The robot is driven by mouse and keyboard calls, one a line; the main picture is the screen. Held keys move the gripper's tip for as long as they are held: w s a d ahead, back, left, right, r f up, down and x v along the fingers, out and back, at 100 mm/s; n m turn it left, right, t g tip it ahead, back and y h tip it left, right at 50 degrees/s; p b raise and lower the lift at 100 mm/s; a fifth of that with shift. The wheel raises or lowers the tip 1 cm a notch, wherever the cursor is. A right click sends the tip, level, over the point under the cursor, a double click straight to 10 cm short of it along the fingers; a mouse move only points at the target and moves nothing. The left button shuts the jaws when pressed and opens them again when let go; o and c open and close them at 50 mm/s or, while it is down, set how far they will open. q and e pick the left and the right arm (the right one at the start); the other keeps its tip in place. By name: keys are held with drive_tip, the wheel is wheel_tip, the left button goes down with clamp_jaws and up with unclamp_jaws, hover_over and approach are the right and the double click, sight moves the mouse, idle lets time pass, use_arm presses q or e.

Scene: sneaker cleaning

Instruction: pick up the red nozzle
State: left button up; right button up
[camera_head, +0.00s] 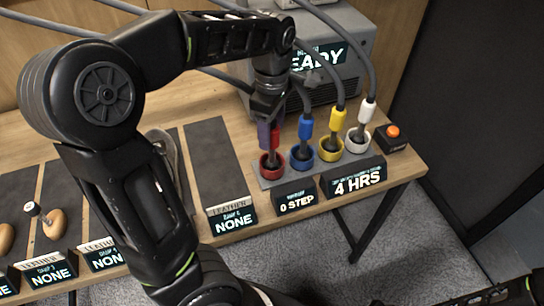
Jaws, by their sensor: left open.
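The red nozzle (275,138) stands upright in a red-rimmed holder (271,166) at the left end of the nozzle row. My left gripper (267,118) reaches down from above and is right at the red nozzle's upper part, covering much of it. The gripper's jaws are open; whether a finger touches the nozzle cannot be told. My right gripper does not show.
Blue (305,128), yellow (337,120) and white (366,111) nozzles stand to the right, with grey hoses rising from them. A grey machine (335,66) stands behind. An orange button (393,131) is at far right. Dark mats (217,160) and brushes lie left.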

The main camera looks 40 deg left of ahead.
use_arm(q)
drive_tip(key=shift+f, duration=0.5)
drive_tip(key=shift+c, duration=0.6)
clamp_jaws()
idle(0.8)
